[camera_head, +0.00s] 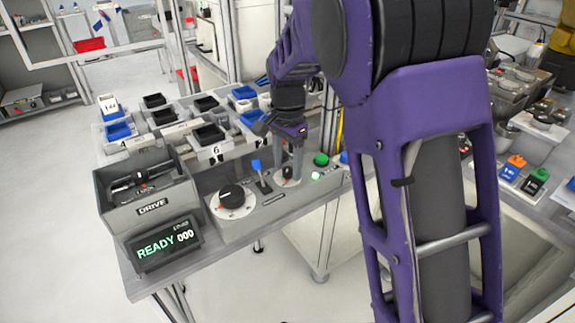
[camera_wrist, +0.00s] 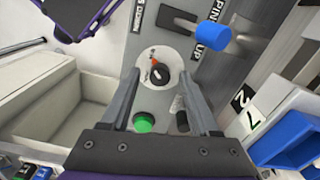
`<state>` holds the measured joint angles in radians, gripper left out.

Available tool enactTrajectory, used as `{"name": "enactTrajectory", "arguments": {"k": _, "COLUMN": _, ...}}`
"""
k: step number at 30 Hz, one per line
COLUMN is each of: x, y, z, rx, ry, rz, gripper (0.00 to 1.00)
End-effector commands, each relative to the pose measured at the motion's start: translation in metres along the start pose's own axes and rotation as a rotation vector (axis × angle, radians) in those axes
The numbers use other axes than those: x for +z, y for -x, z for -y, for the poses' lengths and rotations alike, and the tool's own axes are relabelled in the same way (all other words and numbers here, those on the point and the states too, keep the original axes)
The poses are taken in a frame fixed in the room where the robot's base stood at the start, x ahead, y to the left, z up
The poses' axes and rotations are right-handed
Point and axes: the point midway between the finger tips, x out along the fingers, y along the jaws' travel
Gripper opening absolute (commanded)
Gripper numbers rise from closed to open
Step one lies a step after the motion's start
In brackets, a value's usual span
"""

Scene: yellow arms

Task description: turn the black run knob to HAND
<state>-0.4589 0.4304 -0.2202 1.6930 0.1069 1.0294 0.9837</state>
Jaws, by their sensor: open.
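The small black knob (camera_head: 287,172) sits on a white round plate on the grey control panel. In the wrist view the knob (camera_wrist: 160,74) shows a white mark, with an orange-red part beside it; the plate's lettering is too small to read. My gripper (camera_head: 289,172) points down over this plate. In the wrist view my gripper (camera_wrist: 160,78) is open, one finger on each side of the knob, with visible gaps. I cannot tell how far the fingertips are above the panel.
A blue-tipped lever (camera_head: 256,166) stands close left of my gripper, with a larger black dial (camera_head: 232,196) beyond it. A green button (camera_head: 321,159) is to the right. The display (camera_head: 165,243) reads READY 000. Bins (camera_head: 208,137) stand behind the panel.

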Motion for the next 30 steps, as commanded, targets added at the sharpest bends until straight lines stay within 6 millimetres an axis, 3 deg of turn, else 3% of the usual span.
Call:
{"name": "enactTrajectory", "arguments": {"k": 7, "x": 0.0000, "y": -0.0008, "z": -0.0001, "rx": 0.000, "ry": 0.000, "rz": 0.000, "gripper": 0.62}}
{"name": "enactTrajectory", "arguments": {"k": 18, "x": 0.0000, "y": -0.0005, "z": -0.0001, "rx": 0.000, "ry": 0.000, "rz": 0.000, "gripper": 0.00}}
{"name": "enactTrajectory", "arguments": {"k": 30, "x": -0.0003, "y": 0.0004, "z": -0.0003, "rx": 0.001, "ry": 0.033, "rz": 0.000, "gripper": 0.00}}
